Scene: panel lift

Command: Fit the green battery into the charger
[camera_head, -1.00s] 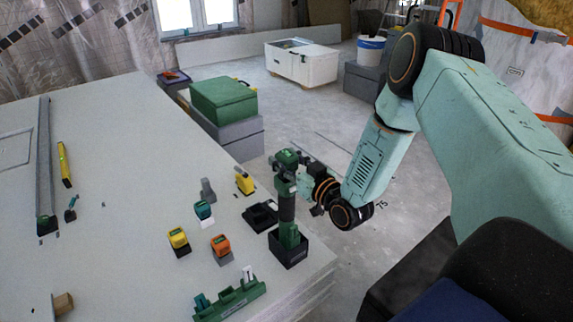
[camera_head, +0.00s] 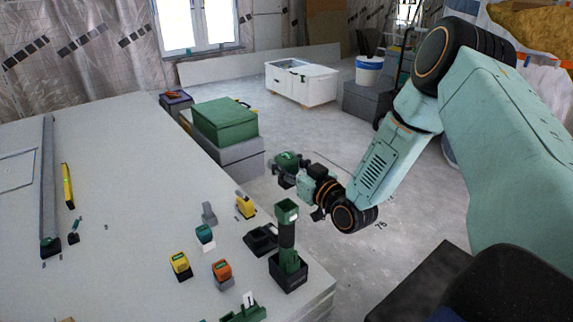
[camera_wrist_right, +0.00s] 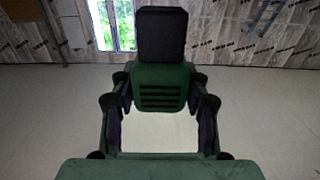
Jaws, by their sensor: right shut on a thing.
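My right gripper (camera_head: 285,168) is shut on a green battery (camera_head: 285,158), held in the air beyond the table's right edge. In the right wrist view the battery (camera_wrist_right: 160,88) is green with dark slots and a black block on its end, between the two fingers (camera_wrist_right: 160,112). A flat black unit (camera_head: 262,239), which looks like the charger, sits on the table near its right edge; the battery is apart from it, higher and further off. My left gripper is not in view.
A dark tool with a green top (camera_head: 287,212) stands upright in a black box (camera_head: 290,277) beside the black unit. Teal (camera_head: 204,233), yellow (camera_head: 180,262) and orange (camera_head: 221,270) blocks stand nearby. A green rack (camera_head: 248,313) is at the front.

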